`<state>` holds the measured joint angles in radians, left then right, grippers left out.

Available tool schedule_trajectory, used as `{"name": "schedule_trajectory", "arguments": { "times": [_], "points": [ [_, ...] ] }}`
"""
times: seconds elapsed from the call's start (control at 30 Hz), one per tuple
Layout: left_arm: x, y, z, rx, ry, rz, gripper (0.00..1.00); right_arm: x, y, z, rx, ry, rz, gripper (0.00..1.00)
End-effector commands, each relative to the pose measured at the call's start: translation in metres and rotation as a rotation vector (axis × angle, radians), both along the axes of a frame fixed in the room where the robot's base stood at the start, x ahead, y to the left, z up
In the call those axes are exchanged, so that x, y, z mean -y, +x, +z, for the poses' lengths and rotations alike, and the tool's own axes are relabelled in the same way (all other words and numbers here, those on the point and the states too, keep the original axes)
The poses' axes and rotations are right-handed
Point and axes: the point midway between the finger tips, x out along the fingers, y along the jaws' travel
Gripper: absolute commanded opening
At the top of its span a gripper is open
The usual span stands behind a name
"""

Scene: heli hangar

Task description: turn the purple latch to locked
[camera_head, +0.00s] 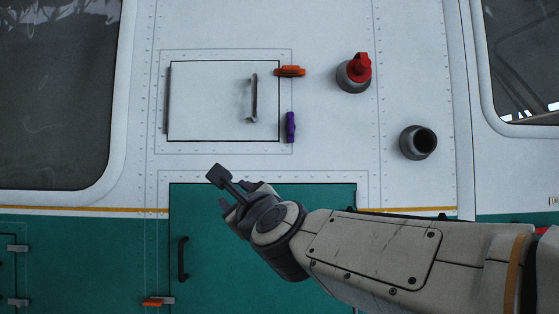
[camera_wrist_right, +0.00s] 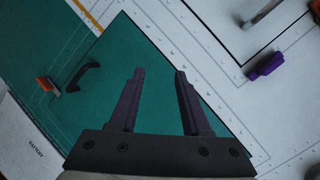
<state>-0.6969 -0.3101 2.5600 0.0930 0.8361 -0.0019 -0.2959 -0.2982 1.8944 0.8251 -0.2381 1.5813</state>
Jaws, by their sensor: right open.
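The purple latch (camera_head: 290,127) is on the white wall, just right of the lower right edge of a white hatch door (camera_head: 205,105). It stands upright, along the door's edge, not across it. It also shows at the upper right of the right wrist view (camera_wrist_right: 267,65). My right gripper (camera_head: 222,190) is below and left of the latch, in front of the top of the green door, clear of the latch. In the right wrist view its two fingers (camera_wrist_right: 160,75) are apart with nothing between them. My left gripper is not in view.
An orange latch (camera_head: 290,71) lies horizontally at the hatch's upper right edge. The hatch has a grey handle (camera_head: 253,98). A red-capped port (camera_head: 355,72) and an open grey port (camera_head: 418,142) stick out to the right. A green door (camera_head: 215,240) with a black handle (camera_head: 183,259) is below.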

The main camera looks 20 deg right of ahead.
Motion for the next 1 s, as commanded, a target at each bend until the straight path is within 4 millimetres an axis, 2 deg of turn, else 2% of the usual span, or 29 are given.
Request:
{"name": "schedule_trajectory", "arguments": {
  "times": [0.03,0.1,0.2,0.37,0.47,0.8,1.0],
  "points": [
    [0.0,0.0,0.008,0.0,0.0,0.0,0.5,0.028,-0.001,0.039,0.066,0.164,-0.064,0.47],
    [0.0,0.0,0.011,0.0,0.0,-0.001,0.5,0.06,-0.007,0.074,0.152,0.368,-0.125,0.47],
    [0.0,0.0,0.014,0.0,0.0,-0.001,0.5,0.092,-0.016,0.105,0.245,0.567,-0.172,0.47],
    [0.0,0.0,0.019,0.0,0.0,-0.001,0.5,0.112,-0.018,0.123,0.303,0.683,-0.196,0.47],
    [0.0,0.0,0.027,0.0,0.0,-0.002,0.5,0.116,-0.007,0.13,0.305,0.685,-0.196,0.47],
    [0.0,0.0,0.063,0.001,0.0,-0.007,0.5,0.131,0.049,0.153,0.301,0.68,-0.194,0.47],
    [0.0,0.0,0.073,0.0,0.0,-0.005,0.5,0.135,0.066,0.159,0.301,0.68,-0.193,0.47]
  ]
}}
